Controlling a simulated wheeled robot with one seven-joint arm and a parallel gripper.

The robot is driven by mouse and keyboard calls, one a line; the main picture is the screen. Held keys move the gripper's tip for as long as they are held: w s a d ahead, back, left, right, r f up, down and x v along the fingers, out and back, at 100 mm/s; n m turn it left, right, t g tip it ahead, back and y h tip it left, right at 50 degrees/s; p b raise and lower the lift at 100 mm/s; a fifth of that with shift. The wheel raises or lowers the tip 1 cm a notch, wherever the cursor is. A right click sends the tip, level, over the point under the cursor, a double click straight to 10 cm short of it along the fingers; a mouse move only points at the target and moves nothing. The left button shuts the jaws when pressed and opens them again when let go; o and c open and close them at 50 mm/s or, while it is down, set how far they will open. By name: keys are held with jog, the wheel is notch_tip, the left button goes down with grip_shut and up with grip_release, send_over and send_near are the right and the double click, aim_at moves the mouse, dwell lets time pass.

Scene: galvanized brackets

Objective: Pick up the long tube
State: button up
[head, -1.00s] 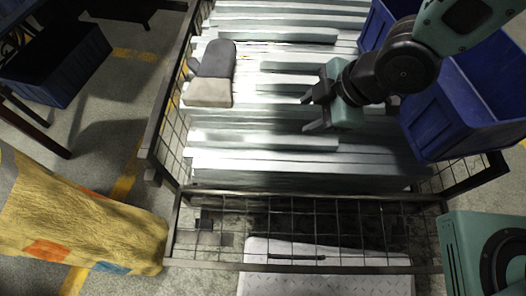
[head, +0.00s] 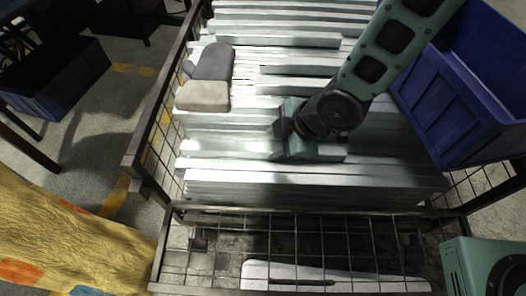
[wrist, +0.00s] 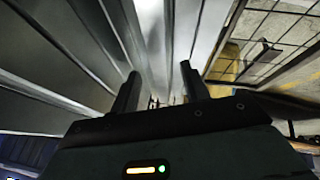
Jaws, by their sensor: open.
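Many long grey metal pieces lie side by side and stacked in a wire cage; the long tube cannot be told apart surely among them. One long piece (head: 310,182) lies along the front of the stack, and a shorter one (head: 225,148) ends near my gripper. My gripper (head: 279,140) is low over the front part of the stack, pointing down. In the wrist view its two dark fingers (wrist: 160,84) are apart, with shiny metal lengths (wrist: 160,40) running away beyond them. Nothing is seen held; whether the fingers touch metal is unclear.
The wire cage (head: 310,213) borders the stack at front and sides. A grey and beige mitt (head: 210,64) lies on the metal at left. A blue bin (head: 455,105) stands at right. A yellow sack (head: 70,240) is outside at lower left.

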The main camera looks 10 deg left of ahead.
aim_at(265, 149)
jog(key=shift+b+x, duration=1.25)
jog(key=shift+x, duration=1.3)
